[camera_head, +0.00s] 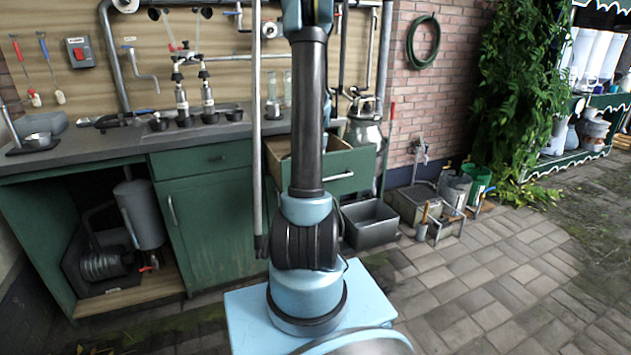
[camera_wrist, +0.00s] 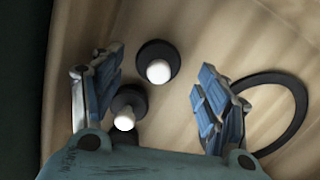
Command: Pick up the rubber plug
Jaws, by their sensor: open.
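In the wrist view, two dark round pieces with pale rounded knobs lie on a light wooden surface. One dark piece (camera_wrist: 155,53) shows between and beyond my fingers; the other dark piece (camera_wrist: 128,100) is closer to my left finger, partly hidden. Either could be the rubber plug; I cannot tell which. My gripper (camera_wrist: 158,74) is open, its blue-padded fingers apart, with nothing held between them. A thin black ring (camera_wrist: 297,113) lies to the right, partly behind the right finger. In the head view, neither the gripper nor the dark pieces can be made out.
A green drawer (camera_head: 345,172) stands open behind my arm in the head view. The grey counter (camera_head: 95,147) carries taps and small dark cups. A grey bin (camera_head: 369,224) stands on the paving below. A dark edge (camera_wrist: 22,80) borders the wooden surface at left.

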